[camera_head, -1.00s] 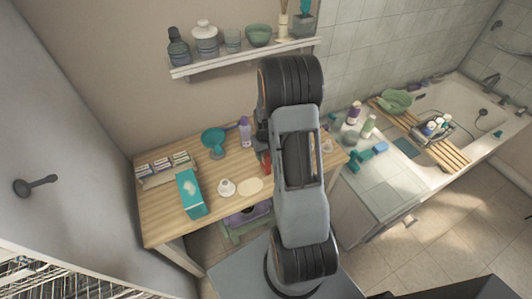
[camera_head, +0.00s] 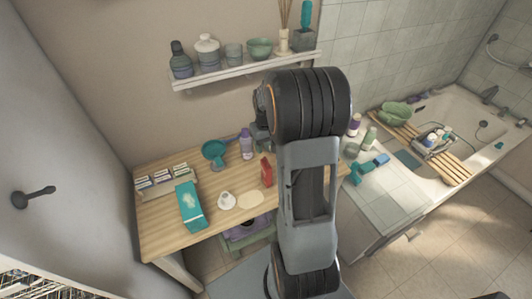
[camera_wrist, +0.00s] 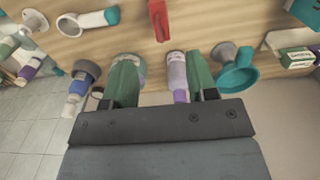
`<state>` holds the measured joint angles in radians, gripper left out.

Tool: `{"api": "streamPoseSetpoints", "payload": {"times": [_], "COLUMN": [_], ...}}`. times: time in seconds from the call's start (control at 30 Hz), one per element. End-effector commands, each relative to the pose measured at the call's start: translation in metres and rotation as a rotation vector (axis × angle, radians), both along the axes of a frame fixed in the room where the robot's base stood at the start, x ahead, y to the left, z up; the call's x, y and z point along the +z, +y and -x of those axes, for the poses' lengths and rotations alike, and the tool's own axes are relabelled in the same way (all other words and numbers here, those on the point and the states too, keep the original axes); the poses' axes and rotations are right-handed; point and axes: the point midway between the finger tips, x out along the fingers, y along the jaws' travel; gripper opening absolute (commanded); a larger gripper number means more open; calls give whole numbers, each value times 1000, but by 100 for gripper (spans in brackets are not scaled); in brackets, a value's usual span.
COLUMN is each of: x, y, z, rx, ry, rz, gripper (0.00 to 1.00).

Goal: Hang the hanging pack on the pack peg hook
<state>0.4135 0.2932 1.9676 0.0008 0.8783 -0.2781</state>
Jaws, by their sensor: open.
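My gripper (camera_wrist: 161,78) is open in the wrist view, its two green fingers apart. A lilac bottle (camera_wrist: 178,72) shows between and beyond them, close to the right finger; I cannot tell if they touch. In the head view my arm hides most of the gripper. A small red pack (camera_head: 267,172) stands on the wooden table and shows at the top of the wrist view (camera_wrist: 158,20). A flat teal pack (camera_head: 190,206) lies further left. I cannot tell which is the hanging pack. A dark peg (camera_head: 33,197) sticks out from the left wall panel; no other hook is clear.
The wooden table (camera_head: 160,233) also bears a teal funnel-like item (camera_head: 215,152), small boxes (camera_head: 165,179) and a white cup (camera_head: 226,200). A shelf (camera_head: 240,69) with jars hangs above. A tiled counter (camera_head: 385,207) and bathtub stand right.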

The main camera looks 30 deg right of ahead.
Motion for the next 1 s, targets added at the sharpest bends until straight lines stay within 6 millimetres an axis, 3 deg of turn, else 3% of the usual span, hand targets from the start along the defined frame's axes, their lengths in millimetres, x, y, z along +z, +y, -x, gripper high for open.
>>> {"api": "streamPoseSetpoints", "payload": {"times": [0.13, 0.23, 0.4, 0.5, 0.73, 1.0], "x": [23, 50, 93, 108, 122, 123], "y": [14, 40, 95, 121, 156, 164], "z": [3, 14, 49, 74, 117, 132], "rx": [13, 33, 74, 95, 126, 135], "ry": [-26, -74, -183, -245, -347, -380], "rz": [11, 27, 47, 49, 37, 28], "gripper": [52, 52, 52, 52, 52, 52]}}
